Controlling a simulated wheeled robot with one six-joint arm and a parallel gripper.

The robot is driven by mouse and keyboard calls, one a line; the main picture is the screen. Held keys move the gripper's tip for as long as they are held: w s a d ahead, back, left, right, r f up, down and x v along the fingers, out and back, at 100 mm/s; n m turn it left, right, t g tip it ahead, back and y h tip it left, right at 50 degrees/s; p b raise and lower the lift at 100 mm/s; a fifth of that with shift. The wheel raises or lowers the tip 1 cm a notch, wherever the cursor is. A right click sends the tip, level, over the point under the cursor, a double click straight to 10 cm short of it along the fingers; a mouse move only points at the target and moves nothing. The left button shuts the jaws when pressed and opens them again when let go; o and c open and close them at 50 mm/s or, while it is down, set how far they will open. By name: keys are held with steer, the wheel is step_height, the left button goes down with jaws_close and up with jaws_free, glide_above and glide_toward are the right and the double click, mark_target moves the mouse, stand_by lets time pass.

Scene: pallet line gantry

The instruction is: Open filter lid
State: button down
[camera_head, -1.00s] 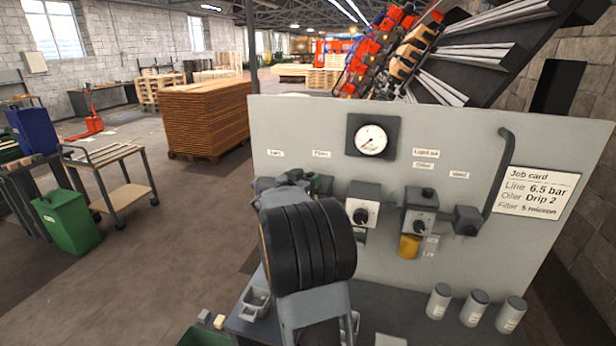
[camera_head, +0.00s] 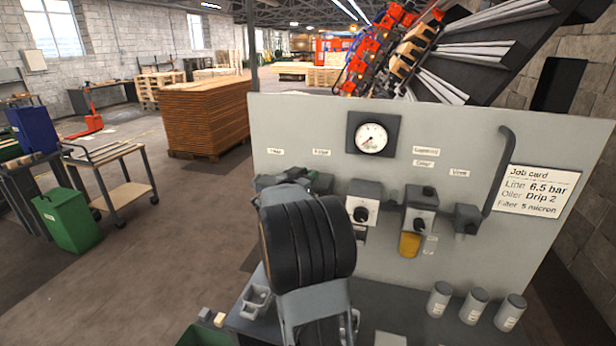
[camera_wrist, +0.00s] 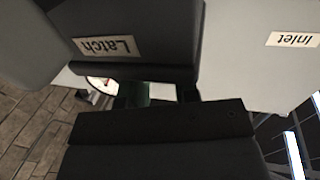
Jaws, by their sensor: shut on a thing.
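The filter unit is a dark housing on the grey panel. In the wrist view its dark face (camera_wrist: 150,25), with an upside-down "Latch" label (camera_wrist: 105,46), fills the upper middle. In the head view part of the dark unit (camera_head: 321,184) shows behind my arm. My gripper (camera_wrist: 160,94) is at the lower edge of this housing, shut on a small green part, probably the latch (camera_wrist: 136,94). Only a sliver of this part shows between dark pieces. In the head view my wrist hides the fingertips. I cannot tell whether the lid is raised.
The panel (camera_head: 290,118) carries a pressure gauge (camera_head: 371,138), a regulator (camera_head: 364,208), an oiler with an amber bowl (camera_head: 410,244) and a bent pipe (camera_head: 500,170). Several grey canisters (camera_head: 473,306) stand on the bench at right. A small grey tray (camera_head: 257,300) lies at left.

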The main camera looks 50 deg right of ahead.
steer(key=shift+w, duration=0.1)
steer(key=w+a, duration=0.4)
steer(key=w, duration=0.4)
steer(key=shift+w+a, duration=0.15)
steer(key=shift+a, duration=0.05)
steer(key=c, duration=0.9)
jaws_free()
steer(key=shift+o, duration=0.2)
steer(key=b+v, duration=0.4)
steer(key=v, duration=0.9)
steer(key=shift+a, duration=0.4)
